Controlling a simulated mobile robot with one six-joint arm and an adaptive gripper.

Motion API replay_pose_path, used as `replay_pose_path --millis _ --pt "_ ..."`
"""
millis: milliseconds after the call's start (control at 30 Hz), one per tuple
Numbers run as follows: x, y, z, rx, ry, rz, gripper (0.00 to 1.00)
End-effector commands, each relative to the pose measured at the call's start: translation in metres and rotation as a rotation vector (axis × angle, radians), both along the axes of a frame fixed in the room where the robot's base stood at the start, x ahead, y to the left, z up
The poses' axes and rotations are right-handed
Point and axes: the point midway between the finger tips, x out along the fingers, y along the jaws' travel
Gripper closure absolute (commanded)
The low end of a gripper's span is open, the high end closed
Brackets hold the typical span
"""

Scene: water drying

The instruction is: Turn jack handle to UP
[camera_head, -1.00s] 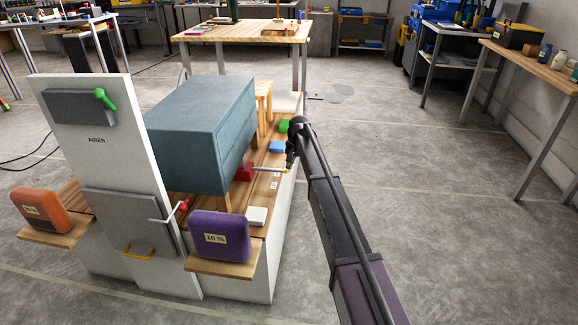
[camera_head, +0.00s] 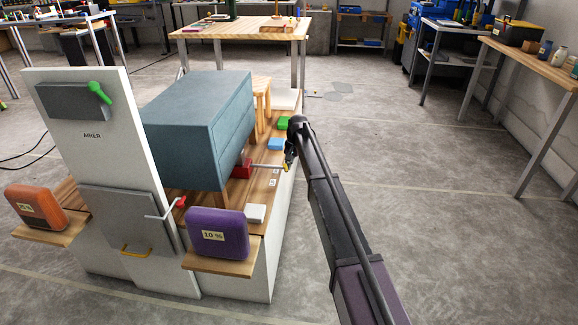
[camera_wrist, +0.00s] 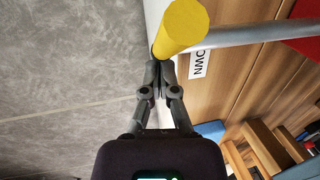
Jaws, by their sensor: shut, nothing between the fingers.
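The jack is a red block (camera_head: 241,170) beside the leg of the blue-grey cabinet, and its corner shows in the wrist view (camera_wrist: 308,44). Its grey handle rod (camera_head: 266,166) sticks out to the right; in the wrist view the rod (camera_wrist: 250,36) ends in a yellow knob (camera_wrist: 178,30). A white label reading DOWN (camera_wrist: 199,63) lies on the wood close to the rod. My gripper (camera_head: 288,166) is at the rod's outer end. In the wrist view my gripper (camera_wrist: 160,70) is shut and empty, its tips right beside the knob; I cannot tell whether they touch.
The blue-grey cabinet (camera_head: 196,125) stands over the wooden bench top. Green (camera_head: 284,123), blue (camera_head: 276,144) and white (camera_head: 255,213) blocks lie along its edge. A purple box (camera_head: 217,236) sits on a front shelf. The floor to the right is clear.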

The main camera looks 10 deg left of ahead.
Motion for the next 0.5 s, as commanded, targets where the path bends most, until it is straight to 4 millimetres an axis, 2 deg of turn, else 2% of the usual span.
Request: replay_pose_path --millis 500 --pt "-0.0057 0.0078 -0.0006 -0.003 0.017 0.011 1.0"
